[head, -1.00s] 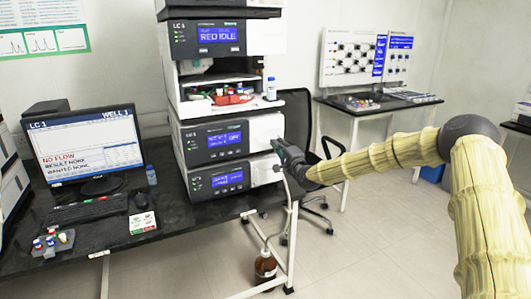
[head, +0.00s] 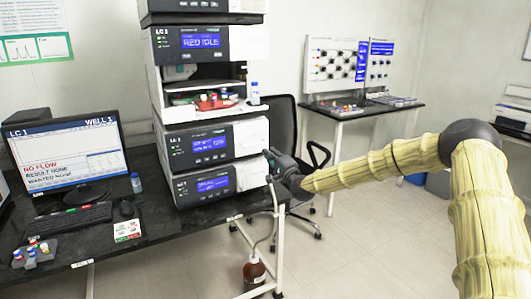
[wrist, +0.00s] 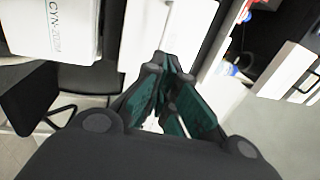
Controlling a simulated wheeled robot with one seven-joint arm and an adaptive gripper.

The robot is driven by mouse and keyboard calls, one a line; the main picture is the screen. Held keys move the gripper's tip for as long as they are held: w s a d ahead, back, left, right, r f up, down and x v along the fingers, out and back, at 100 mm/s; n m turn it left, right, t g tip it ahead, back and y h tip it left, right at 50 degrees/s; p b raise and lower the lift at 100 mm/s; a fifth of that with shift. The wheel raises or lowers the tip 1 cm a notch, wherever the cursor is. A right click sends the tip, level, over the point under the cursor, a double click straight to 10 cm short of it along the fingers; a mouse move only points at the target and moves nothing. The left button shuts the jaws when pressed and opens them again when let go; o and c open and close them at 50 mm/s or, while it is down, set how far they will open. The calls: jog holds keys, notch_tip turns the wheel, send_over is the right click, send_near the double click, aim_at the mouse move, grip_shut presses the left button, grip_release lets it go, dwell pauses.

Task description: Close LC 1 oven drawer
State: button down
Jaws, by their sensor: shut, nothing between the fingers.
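The LC 1 stack (head: 157,110) of modules stands on the black bench in the head view. Its LC 1 module (head: 178,148) has a blue screen and a white front panel (head: 250,136) at its right. I cannot tell how far its drawer is out. My gripper (head: 269,157) is at the right edge of this white front, near its lower corner. In the wrist view my gripper (wrist: 163,68) has its teal-padded fingers drawn together, with nothing held. A white panel (wrist: 190,25) with a pale bar lies just beyond the fingertips. Contact is unclear.
Above is an open bay with a tray of vials (head: 210,103) and a small bottle (head: 254,92). A monitor (head: 68,155) and keyboard (head: 68,222) sit left. A black chair (head: 284,120) stands behind my gripper.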

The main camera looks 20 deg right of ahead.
jog(key=b+v, duration=0.1)
jog(key=v, duration=0.7)
jog(key=shift+s+f, duration=0.2)
jog(key=shift+a, duration=0.2)
